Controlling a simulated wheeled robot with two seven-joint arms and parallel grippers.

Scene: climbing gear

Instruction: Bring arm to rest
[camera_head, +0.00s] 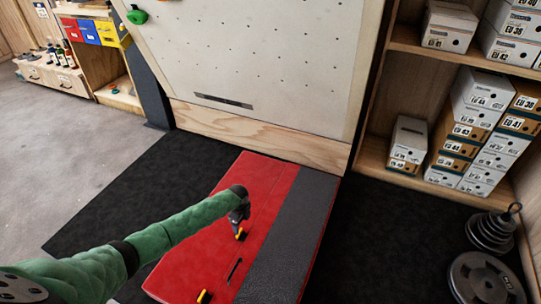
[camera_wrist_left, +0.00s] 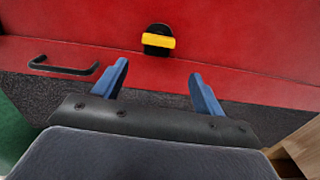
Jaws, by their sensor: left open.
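My left arm, in a green sleeve, reaches in from the lower left in the head view over a red mat (camera_head: 205,262). My left gripper (camera_head: 240,219) is low over the mat and small in that view. The left wrist view shows its two blue fingers (camera_wrist_left: 158,88) spread apart with nothing between them. A small black thing with a yellow band (camera_wrist_left: 158,40) lies on the red surface beyond the fingertips, apart from them. In the head view a yellow and black thing (camera_head: 240,235) shows right by the gripper. My right gripper is in neither view.
A black handle (camera_wrist_left: 63,66) is on the red surface. Another yellow piece (camera_head: 204,297) lies at the front. A climbing wall (camera_head: 270,50) stands behind the mat. A shelf with shoe boxes (camera_head: 482,102) and weight plates (camera_head: 486,278) are at the right. Grey floor (camera_head: 75,150) is clear at the left.

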